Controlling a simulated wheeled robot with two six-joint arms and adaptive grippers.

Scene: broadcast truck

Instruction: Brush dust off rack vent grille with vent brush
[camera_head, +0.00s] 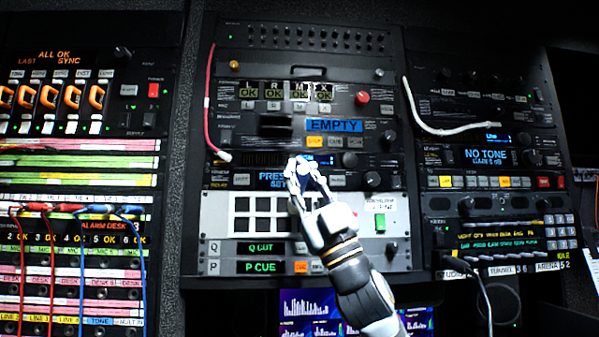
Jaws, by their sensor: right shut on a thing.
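My right gripper (303,168) reaches up from the lower right to the front of the middle rack, just below the dark units. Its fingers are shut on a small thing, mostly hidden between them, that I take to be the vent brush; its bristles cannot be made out. A dark block (277,125) shows on the rack above and left of the fingers, beside the blue EMPTY display (334,125); I cannot tell what it is. I cannot clearly pick out the vent grille or any dust. My left gripper is not in view.
A red cable (208,105) and a white cable (418,112) hang on the rack fronts. A patch bay (75,165) with coloured cords stands at left. Lit screens (305,305) are below.

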